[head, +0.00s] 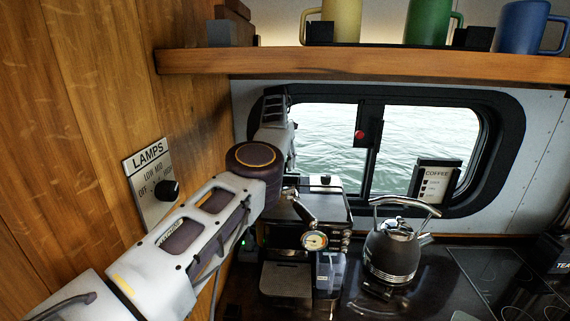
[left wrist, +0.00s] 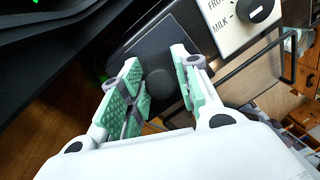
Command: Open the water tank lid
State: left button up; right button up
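The coffee machine (head: 322,200) stands on the counter below the window, with a round gauge on its front. A small bluish see-through container (head: 329,272) sits at its lower right. I cannot tell for sure which part is the water tank lid. In the left wrist view a dark square panel (left wrist: 148,45) with a faint round shape lies just beyond my left gripper (left wrist: 156,66). The gripper's green-padded fingers are spread apart with nothing between them; contact with the panel is unclear. In the head view my left arm crosses from the left and its fingers cannot be made out. My right gripper is not in view.
A kettle (head: 391,252) stands right of the machine. A coffee box (head: 435,183) stands by the window. The wooden shelf (head: 400,66) with mugs overhangs the machine. The lamps panel (head: 151,186) is on the left wall. A froth-milk knob (left wrist: 254,10) shows in the wrist view.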

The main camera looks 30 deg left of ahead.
pick_arm(q)
jog(key=shift+o, duration=1.1)
